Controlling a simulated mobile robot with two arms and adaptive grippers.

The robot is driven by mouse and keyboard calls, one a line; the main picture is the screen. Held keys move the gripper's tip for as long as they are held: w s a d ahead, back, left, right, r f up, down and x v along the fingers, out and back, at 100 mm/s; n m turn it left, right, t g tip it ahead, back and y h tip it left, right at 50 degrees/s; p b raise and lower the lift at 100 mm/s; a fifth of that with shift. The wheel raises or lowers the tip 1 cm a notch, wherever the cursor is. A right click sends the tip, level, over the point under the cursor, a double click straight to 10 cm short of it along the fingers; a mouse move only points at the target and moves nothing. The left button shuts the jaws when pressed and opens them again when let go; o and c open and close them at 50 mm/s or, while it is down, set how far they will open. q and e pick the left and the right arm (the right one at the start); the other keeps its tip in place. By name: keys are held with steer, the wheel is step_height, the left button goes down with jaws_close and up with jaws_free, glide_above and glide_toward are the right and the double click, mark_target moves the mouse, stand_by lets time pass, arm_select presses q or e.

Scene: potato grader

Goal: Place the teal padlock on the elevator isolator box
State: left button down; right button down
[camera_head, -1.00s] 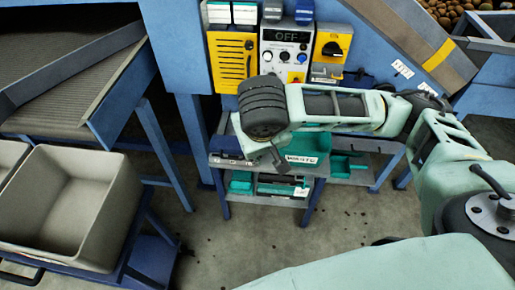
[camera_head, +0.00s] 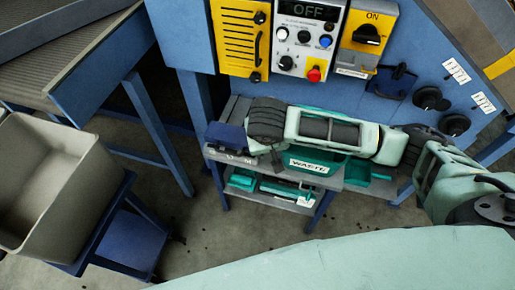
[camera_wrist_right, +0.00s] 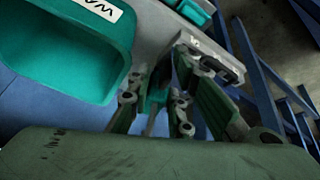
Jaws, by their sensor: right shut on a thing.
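My right gripper (camera_wrist_right: 170,85) is low over the grey shelf, its fingers shut around a small teal thing (camera_wrist_right: 156,98) in the wrist view, which looks like the teal padlock. It is mostly hidden by the fingers. In the head view, my right wrist hides most of the gripper (camera_head: 277,160) and what it holds. A yellow isolator box (camera_head: 368,55) with a black rotary handle, marked ON, is on the blue panel above and to the right; I cannot read its lower label. My left gripper is not in view.
A control box (camera_head: 305,35) reading OFF and a yellow slotted panel (camera_head: 238,40) are left of the isolator box. A grey crate (camera_head: 50,190) stands at left.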

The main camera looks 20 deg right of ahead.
steer(key=w+f, duration=0.1)
steer(key=f, duration=0.1)
steer(key=w+a+f, duration=0.1)
steer(key=f, duration=0.1)
steer(key=w+f, duration=0.1)
steer(key=shift+w+a+f, duration=0.1)
steer(key=shift+a+f, duration=0.15)
steer(key=shift+f, duration=0.3)
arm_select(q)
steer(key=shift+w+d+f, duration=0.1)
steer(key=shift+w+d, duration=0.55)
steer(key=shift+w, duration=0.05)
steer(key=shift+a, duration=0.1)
arm_select(e)
steer(key=shift+f, duration=0.15)
steer(key=c, duration=1.6)
jaws_free()
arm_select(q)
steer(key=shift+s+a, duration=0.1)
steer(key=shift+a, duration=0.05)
